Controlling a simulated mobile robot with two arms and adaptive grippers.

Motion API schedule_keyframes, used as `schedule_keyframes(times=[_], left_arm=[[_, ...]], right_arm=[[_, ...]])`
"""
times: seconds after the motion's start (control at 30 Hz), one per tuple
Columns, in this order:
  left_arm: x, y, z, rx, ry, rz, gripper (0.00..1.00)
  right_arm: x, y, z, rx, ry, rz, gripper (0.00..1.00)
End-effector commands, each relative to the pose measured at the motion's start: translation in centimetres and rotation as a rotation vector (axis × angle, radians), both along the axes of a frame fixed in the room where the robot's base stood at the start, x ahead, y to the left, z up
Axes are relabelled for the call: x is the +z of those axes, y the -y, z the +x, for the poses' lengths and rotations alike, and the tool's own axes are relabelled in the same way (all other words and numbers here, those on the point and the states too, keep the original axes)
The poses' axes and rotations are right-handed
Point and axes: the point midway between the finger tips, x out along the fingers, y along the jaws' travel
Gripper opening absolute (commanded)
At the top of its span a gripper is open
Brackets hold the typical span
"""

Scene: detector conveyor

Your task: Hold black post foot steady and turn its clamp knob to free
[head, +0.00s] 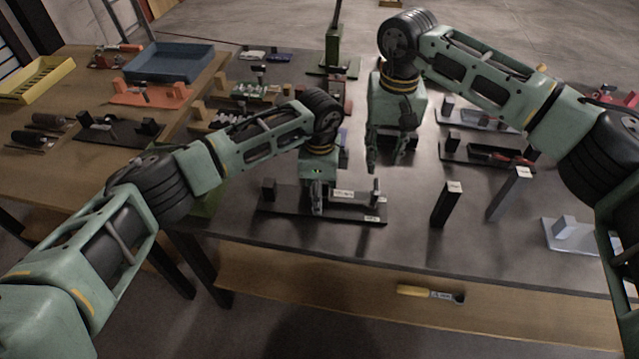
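A low black foot (285,207) lies near the front edge of the dark table, with a black block at its left end and pale labels on it. A small upright knob-like part (375,190) stands near its right end. My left gripper (317,205) points down at the middle of the foot, and its fingers hide part of it. I cannot tell whether they touch or grip it. My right gripper (386,163) points down, behind and above the knob end, with its fingers apart and nothing seen between them.
A black post (447,204) and a grey post (508,193) stand to the right. A blue tray (168,63) and a yellow tray (37,80) are on the wooden table. A yellow-handled tool (430,293) lies on the lower shelf.

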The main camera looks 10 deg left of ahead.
Motion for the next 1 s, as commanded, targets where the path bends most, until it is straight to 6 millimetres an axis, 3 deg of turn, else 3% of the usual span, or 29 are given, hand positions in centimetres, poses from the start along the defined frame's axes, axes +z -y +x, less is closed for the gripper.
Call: schedule_keyframes(times=[0.27,0.93,1.0], left_arm=[[-0.18,-0.01,0.02,0.000,0.001,0.000,0.58],[-0.13,-0.01,0.04,0.000,0.001,0.000,0.00],[-0.13,-0.01,0.04,0.000,0.001,0.000,0.00]], right_arm=[[0.00,0.00,0.00,0.000,0.000,0.000,0.31],[0.00,0.00,0.00,0.000,0.000,0.000,0.31],[0.00,0.00,0.00,0.000,0.000,0.000,0.31]])
